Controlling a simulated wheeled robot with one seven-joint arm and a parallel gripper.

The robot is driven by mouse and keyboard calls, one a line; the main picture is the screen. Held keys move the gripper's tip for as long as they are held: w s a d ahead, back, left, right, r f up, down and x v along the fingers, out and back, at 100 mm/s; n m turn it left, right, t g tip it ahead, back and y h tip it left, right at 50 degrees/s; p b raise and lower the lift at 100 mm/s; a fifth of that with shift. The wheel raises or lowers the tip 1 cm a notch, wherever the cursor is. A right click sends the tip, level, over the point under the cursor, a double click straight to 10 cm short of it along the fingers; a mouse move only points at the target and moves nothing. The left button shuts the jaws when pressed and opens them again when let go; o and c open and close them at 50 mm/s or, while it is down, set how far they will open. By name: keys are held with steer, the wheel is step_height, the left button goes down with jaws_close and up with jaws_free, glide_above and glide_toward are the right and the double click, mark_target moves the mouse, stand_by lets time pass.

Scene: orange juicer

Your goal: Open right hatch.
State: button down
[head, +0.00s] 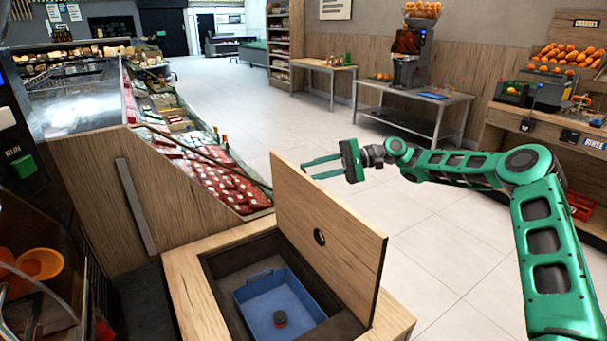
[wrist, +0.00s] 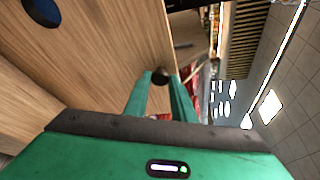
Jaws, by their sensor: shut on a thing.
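The wooden hatch lid (head: 325,240) with a round hole stands raised, nearly upright, above its opening in the wooden counter. The exact contact is small and partly hidden.
A produce display case (head: 215,180) with red packs stands at the left. Behind my arm a metal table (head: 420,122) holds the orange juicer (head: 408,55). An orange shelf (head: 565,55) stands at the right. Tiled floor (head: 300,120) between them is clear.

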steer(key=shift+w+d+f+y, duration=0.3)
steer(key=shift+w+d+f, duration=0.05)
steer(key=shift+d, duration=0.25)
steer(key=shift+d, duration=0.15)
steer(key=c, duration=1.5)
jaws_free()
steer(key=shift+w, duration=0.1)
steer(key=shift+d+r, duration=0.1)
steer(key=shift+d, duration=0.05)
steer(key=v, duration=1)
steer(key=shift+w+d, duration=0.25)
steer(key=shift+d, duration=0.05)
steer(key=shift+s+a, duration=0.1)
